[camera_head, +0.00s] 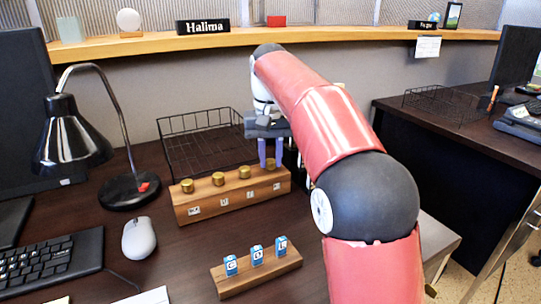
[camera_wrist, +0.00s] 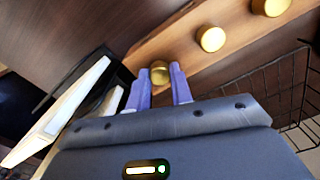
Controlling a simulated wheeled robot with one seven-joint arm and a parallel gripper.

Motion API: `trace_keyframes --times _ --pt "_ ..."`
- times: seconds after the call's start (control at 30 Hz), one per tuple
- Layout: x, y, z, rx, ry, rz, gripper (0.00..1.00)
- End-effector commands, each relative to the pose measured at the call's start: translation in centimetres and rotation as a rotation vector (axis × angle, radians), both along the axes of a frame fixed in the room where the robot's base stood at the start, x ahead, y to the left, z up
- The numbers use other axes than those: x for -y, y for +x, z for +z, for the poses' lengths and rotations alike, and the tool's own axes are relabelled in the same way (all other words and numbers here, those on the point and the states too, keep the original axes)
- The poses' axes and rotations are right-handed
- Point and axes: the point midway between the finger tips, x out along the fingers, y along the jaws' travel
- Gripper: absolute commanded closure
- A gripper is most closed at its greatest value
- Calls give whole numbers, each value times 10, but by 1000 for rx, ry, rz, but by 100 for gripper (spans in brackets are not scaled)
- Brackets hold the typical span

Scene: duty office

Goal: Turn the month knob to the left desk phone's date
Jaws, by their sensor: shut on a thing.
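A wooden block (camera_head: 232,197) on the dark desk carries a row of several brass knobs, with a small label or window on the front below each. The labels are too small to read. My gripper (camera_head: 270,155) reaches down onto the rightmost knob (camera_head: 270,165). In the wrist view its purple fingers (camera_wrist: 156,84) are closed around that brass knob (camera_wrist: 160,70), with one finger on each side. The neighbouring knob (camera_wrist: 211,39) is free. I cannot tell which knob is the month knob. No date on a left desk phone can be read; my arm hides part of the desk's right side.
A black wire tray (camera_head: 200,140) stands behind the block. In front is a wooden stand (camera_head: 257,273) with lettered blue blocks. A lamp (camera_head: 72,140), a mouse (camera_head: 139,238) and a keyboard (camera_head: 50,265) are at left. A phone (camera_head: 520,120) sits on the right-hand desk.

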Motion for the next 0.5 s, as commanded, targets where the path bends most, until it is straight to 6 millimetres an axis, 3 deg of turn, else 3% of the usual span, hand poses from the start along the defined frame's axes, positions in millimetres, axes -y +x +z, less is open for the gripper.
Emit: trace_keyframes --times 0.5 --pt "0 0 1 1 0 101 100"
